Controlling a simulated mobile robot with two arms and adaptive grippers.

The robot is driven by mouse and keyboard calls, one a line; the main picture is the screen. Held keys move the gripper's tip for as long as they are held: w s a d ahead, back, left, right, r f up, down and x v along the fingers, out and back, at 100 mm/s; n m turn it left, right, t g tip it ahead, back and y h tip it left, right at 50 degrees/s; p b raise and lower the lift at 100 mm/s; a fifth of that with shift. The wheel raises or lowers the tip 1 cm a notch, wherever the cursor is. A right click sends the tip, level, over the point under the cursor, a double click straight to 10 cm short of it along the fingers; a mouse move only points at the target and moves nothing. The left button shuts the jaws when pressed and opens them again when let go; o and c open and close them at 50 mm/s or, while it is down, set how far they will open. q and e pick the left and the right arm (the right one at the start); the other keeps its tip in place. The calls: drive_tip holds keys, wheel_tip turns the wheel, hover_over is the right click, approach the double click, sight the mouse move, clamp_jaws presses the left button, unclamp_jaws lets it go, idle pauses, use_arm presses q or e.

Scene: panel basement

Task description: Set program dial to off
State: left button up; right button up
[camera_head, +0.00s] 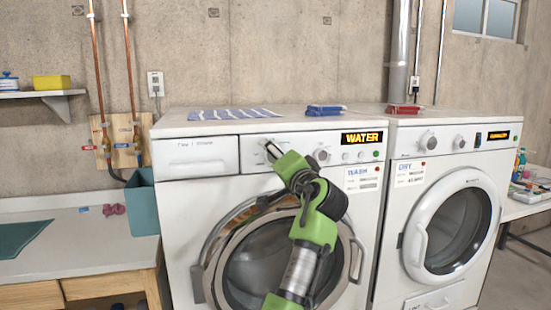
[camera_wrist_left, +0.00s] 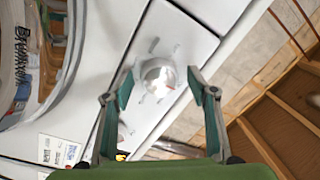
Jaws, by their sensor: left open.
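The washer's program dial (camera_wrist_left: 158,77) is a shiny round knob on the white control panel, with small marks around it. In the left wrist view it lies between the two fingers of my open left gripper (camera_wrist_left: 160,82), with gaps at both sides; contact is not visible. In the head view my left gripper (camera_head: 271,151) reaches the panel beside the detergent drawer and mostly hides this dial. The washer (camera_head: 216,184) has a lit orange display (camera_head: 362,138) reading "WATER". The dial's pointer setting is not readable. My right gripper is not in view.
A smaller knob (camera_head: 320,155) sits right of my gripper on the panel. The washer door (camera_head: 357,262) is below, behind my arm. A dryer (camera_head: 395,227) stands to the right. Folded striped cloth (camera_head: 232,114) lies on top. A teal bin (camera_head: 157,207) stands at left.

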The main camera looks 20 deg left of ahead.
sight(273, 126)
use_arm(q)
drive_tip(key=r, duration=0.7)
drive_tip(key=shift+w+d+r, duration=0.1)
drive_tip(key=shift+w+r, duration=0.1)
drive_tip(key=shift+w, duration=0.2)
drive_tip(key=r, duration=0.2)
drive_tip(key=shift+s+r, duration=0.35)
drive_tip(key=shift+s, duration=0.05)
